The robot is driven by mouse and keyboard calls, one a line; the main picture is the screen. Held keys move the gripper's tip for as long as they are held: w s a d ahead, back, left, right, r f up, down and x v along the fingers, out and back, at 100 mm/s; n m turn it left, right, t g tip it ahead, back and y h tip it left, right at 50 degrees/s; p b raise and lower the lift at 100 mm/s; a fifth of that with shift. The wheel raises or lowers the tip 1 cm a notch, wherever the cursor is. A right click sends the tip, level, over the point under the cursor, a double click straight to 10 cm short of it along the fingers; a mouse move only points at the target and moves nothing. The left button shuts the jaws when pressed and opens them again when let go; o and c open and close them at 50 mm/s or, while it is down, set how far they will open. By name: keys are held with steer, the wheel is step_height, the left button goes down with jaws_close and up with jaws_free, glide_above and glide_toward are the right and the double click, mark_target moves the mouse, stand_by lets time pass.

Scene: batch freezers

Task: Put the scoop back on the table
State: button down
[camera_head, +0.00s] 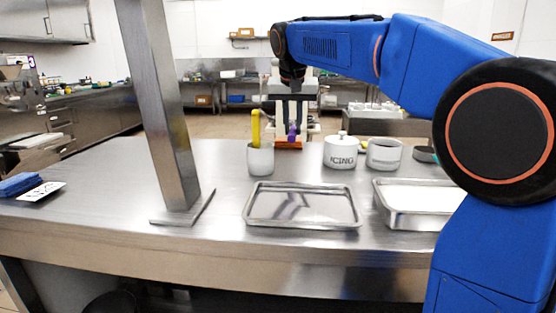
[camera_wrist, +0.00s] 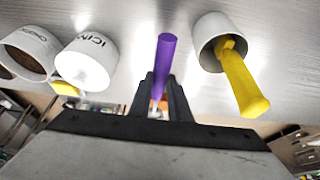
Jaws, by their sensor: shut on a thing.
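My gripper (camera_head: 292,133) is over the far middle part of the steel table (camera_head: 110,200). Its dark fingers in the wrist view (camera_wrist: 163,92) are shut on a purple handle (camera_wrist: 166,58), which I take to be the scoop's. The purple also shows as a small patch in the head view (camera_head: 292,129). The scoop's head is not clearly visible, and I cannot tell whether the scoop touches the table. An orange piece (camera_head: 289,144) shows just below the gripper; I cannot tell what it belongs to.
A white cup (camera_head: 260,160) holding a yellow-handled tool (camera_head: 256,127) stands left of my gripper. A lidded ICING jar (camera_head: 340,151) and an open white jar (camera_head: 384,154) stand right. A flat tray (camera_head: 303,226) and a deeper pan (camera_head: 398,220) lie nearer. A metal post (camera_head: 165,120) rises left.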

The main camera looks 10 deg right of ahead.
mark_target(291, 133)
steer(key=shift+w+a+f, duration=0.1)
steer(key=shift+w+f, duration=0.05)
steer(key=shift+f, duration=4.8)
steer(key=shift+f, duration=0.1)
steer(key=c, duration=1.6)
jaws_free()
steer(key=shift+c, duration=0.2)
steer(key=v, duration=1.2)
